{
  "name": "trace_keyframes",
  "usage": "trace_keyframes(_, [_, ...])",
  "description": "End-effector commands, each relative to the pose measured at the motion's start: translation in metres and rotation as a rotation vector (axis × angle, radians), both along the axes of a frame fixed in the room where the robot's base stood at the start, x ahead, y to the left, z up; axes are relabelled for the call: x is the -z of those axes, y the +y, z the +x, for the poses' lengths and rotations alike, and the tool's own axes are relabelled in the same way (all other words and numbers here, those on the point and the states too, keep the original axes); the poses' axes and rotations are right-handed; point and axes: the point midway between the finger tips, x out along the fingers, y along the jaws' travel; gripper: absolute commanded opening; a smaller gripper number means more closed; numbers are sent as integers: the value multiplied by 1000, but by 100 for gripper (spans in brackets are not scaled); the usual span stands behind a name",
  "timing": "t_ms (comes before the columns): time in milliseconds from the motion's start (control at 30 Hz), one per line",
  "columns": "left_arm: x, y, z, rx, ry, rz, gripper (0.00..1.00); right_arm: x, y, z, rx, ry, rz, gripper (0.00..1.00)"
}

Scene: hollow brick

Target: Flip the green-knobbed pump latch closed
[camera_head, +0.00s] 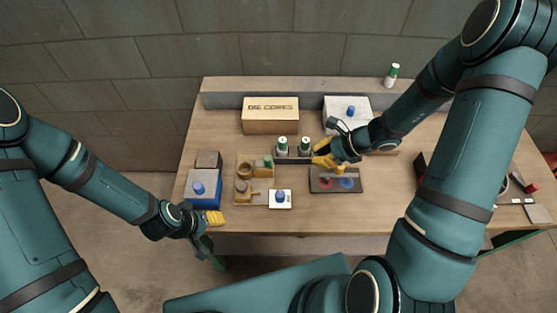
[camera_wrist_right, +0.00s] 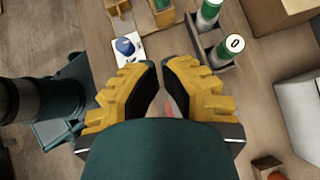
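A small tan fixture (camera_head: 262,172) with a green part (camera_head: 268,161) stands left of the table's middle. It may be the pump latch; whether it is open or closed is too small to tell. In the right wrist view the green part (camera_wrist_right: 162,4) is cut by the top edge. My right gripper (camera_head: 322,157) is above the dark panel, right of the fixture and apart from it. In its wrist view the yellow fingers (camera_wrist_right: 159,68) have a narrow gap between their tips, with nothing held. My left gripper (camera_head: 213,218) is by the table's front left edge; its fingers are unclear.
Two green-capped bottles (camera_head: 282,145) stand in a grey holder behind the fixture. A blue-knobbed white plate (camera_head: 280,203) is in front. A dark panel (camera_head: 318,187) is under my right gripper. A cardboard box (camera_head: 270,120) stands behind.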

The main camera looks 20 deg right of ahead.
Motion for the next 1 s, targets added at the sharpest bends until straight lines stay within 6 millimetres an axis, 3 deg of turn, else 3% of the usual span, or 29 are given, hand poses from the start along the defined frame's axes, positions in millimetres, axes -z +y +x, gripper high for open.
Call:
trace_keyframes(267, [3,0,-1,2,2,0,56,8,7,3,-4,0,-1,0])
trace_keyframes(767, [23,-1,-7,13,16,-4,56,74,65,32,-6,3,-1,0])
trace_keyframes(1000, [22,-1,-7,13,16,-4,56,71,92,47,-6,0,-2,0])
